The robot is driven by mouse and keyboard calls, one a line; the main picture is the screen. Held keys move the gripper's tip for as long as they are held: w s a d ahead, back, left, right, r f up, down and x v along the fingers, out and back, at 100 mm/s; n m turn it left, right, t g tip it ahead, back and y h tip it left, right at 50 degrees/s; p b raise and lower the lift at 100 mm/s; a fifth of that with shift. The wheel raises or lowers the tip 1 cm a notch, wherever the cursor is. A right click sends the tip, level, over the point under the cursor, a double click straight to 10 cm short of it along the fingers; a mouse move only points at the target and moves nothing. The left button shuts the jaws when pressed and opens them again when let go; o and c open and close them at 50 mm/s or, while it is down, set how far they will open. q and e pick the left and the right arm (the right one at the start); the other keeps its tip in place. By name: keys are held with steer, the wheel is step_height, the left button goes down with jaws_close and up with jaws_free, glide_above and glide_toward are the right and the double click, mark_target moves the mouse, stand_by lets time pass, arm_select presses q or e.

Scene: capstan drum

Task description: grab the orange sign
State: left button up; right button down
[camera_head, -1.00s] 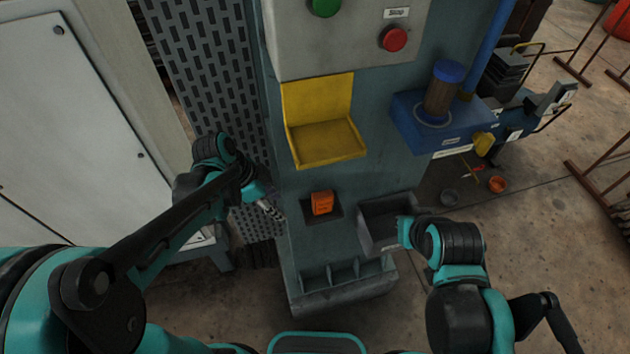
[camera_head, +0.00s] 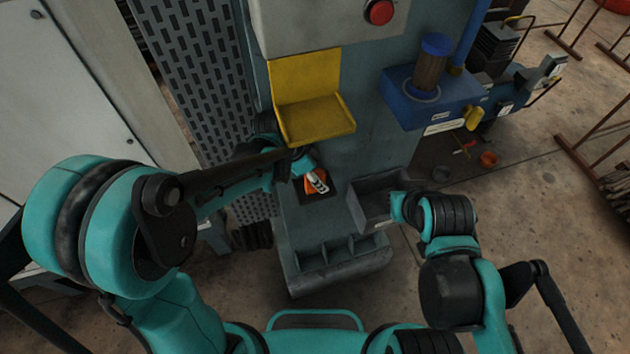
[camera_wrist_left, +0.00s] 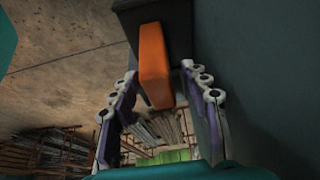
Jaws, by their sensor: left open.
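The orange sign (camera_head: 309,186) stands on a small dark shelf (camera_head: 316,196) on the front of the grey-green machine column. My left gripper (camera_head: 318,181) is at the sign and hides part of it in the head view. In the left wrist view the orange sign (camera_wrist_left: 154,66) shows between the two open fingers of my left gripper (camera_wrist_left: 160,88), with its near end reaching between them. I cannot tell whether a finger touches it. My right arm is at the lower right in the head view, by the grey bin; its fingers are hidden.
A yellow tray (camera_head: 318,122) juts out just above the sign. An open grey bin (camera_head: 368,212) is right of the shelf, and a divided grey tray (camera_head: 338,262) is below. A blue bracket (camera_head: 405,98) with a brown cylinder stands at the upper right.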

arm_select(q)
steer(key=shift+x, duration=1.05)
steer(key=shift+c, duration=0.4)
jaws_close()
steer(key=shift+r, duration=0.15)
